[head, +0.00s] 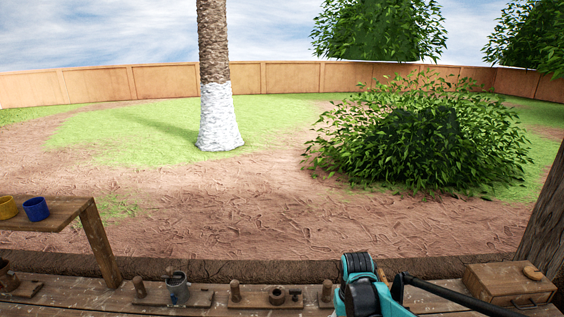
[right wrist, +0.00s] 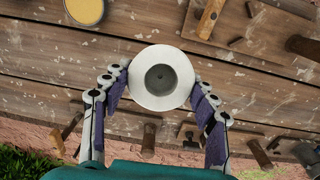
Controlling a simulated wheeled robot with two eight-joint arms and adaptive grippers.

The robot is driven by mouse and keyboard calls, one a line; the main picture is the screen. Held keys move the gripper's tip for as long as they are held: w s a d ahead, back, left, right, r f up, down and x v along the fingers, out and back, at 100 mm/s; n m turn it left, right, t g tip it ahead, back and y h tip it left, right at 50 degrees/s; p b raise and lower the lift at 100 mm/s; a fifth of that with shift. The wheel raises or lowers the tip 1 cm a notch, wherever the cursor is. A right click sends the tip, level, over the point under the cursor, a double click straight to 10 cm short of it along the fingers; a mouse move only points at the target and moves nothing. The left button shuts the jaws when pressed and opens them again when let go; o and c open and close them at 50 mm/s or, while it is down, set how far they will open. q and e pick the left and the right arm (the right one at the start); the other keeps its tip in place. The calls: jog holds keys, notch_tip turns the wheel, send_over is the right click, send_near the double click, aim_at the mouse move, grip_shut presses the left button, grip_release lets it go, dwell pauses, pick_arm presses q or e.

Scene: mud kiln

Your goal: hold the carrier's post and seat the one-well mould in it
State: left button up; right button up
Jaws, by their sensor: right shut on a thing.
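My right gripper (right wrist: 160,92) has its two purple-padded fingers on opposite sides of a round white mould (right wrist: 136,87) with one grey well in its middle, and is shut on it. The mould is held over the plank bench. Wooden posts (right wrist: 149,137) and a carrier part with a small peg (right wrist: 190,136) lie beyond it. In the head view a carrier board (head: 253,302) bears an upright post (head: 235,290) and a round holder (head: 277,296). Which carrier is meant, I cannot tell. My right arm hides part of the bench there; my left gripper is out of view.
A grey mug-like vessel (head: 178,290) stands on another board to the left. Yellow (head: 8,208) and blue (head: 36,209) cups stand on a raised shelf (head: 62,212). A wooden box (head: 508,283) is at the right.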

notch_tip(320, 180, up, 9)
jog(key=p, duration=0.9)
jog(key=shift+r, duration=0.1)
jog(key=shift+f, duration=0.2)
notch_tip(320, 180, down, 9)
jog(key=b, duration=0.9)
jog(key=shift+f+b, duration=0.15)
jog(key=shift+b, duration=0.25)
jog(key=shift+r, duration=0.2)
